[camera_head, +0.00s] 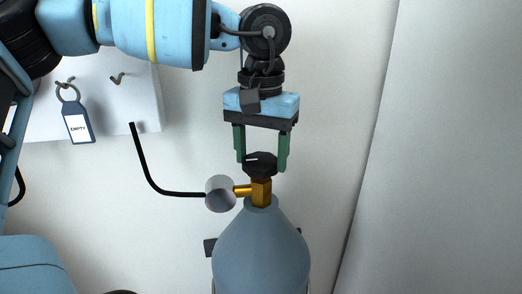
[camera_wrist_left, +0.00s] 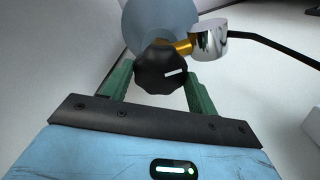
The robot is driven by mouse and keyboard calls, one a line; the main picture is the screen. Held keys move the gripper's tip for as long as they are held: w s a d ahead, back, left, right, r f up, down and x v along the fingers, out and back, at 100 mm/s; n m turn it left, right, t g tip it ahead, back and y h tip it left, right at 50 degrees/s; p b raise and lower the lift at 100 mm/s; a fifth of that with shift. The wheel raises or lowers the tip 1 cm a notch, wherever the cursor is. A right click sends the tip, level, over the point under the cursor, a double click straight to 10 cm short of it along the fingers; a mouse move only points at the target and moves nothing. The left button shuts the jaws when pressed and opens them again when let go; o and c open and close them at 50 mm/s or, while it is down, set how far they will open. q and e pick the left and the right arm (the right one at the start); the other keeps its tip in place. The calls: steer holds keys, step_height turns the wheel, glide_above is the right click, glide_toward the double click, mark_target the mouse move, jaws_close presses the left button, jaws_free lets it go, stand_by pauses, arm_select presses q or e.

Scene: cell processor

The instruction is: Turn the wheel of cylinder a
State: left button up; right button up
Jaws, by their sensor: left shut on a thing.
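A grey-blue gas cylinder (camera_head: 261,250) stands upright against the wall, with a brass valve (camera_head: 261,191) on top. Its black lobed wheel (camera_head: 261,163) has a white mark. In the left wrist view the wheel (camera_wrist_left: 161,70) sits between the green fingers, with its mark pointing right and slightly up. My left gripper (camera_head: 262,162) points down over the valve and is shut on the wheel. The cylinder's shoulder (camera_wrist_left: 155,20) shows behind the wheel in the wrist view. My right gripper is not in view.
A silver gauge or regulator (camera_head: 220,194) juts left from the valve, with a black hose (camera_head: 160,187) rising from it. The wall right of the cylinder is clear.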

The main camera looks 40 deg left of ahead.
mark_target(261, 159)
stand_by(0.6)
arm_select(q)
steer(key=o, duration=1)
steer(key=shift+r, duration=3.95)
